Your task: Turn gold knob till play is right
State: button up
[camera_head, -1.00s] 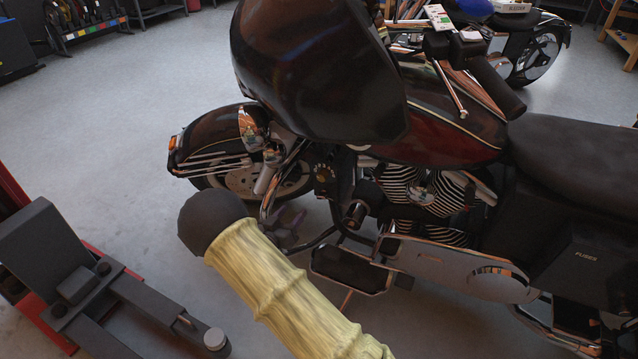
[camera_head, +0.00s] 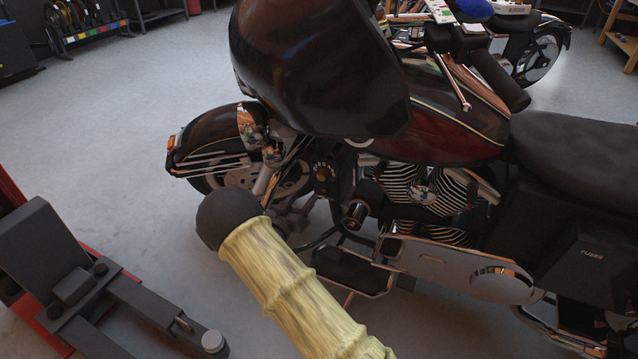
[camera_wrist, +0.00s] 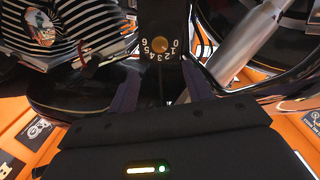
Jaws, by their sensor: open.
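The gold knob (camera_wrist: 159,45) shows in the wrist view at the centre of a black dial plate (camera_wrist: 162,22) with white numbers from 0 to 6 around its lower half. Its pointer setting is too small to read. In the head view the dial plate (camera_head: 323,177) is on the motorcycle behind the front wheel. My gripper (camera_wrist: 161,90) is open, with one dark purple finger on each side, below the knob in the wrist view and apart from it. In the head view my gripper (camera_head: 292,217) is small and dark, just below left of the dial.
The dark red motorcycle (camera_head: 455,130) fills the middle and right, with its fairing (camera_head: 310,70) overhanging above the dial. A silver tube (camera_wrist: 235,55) runs close right of the dial. A black and red lift (camera_head: 75,290) stands at left.

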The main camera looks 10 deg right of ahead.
aim_at(320, 177)
jog(key=b+x, duration=0.3)
jog(key=x, duration=0.7)
jog(key=shift+w+d, duration=0.15)
jog(key=shift+w, duration=0.1)
jog(key=c, duration=1)
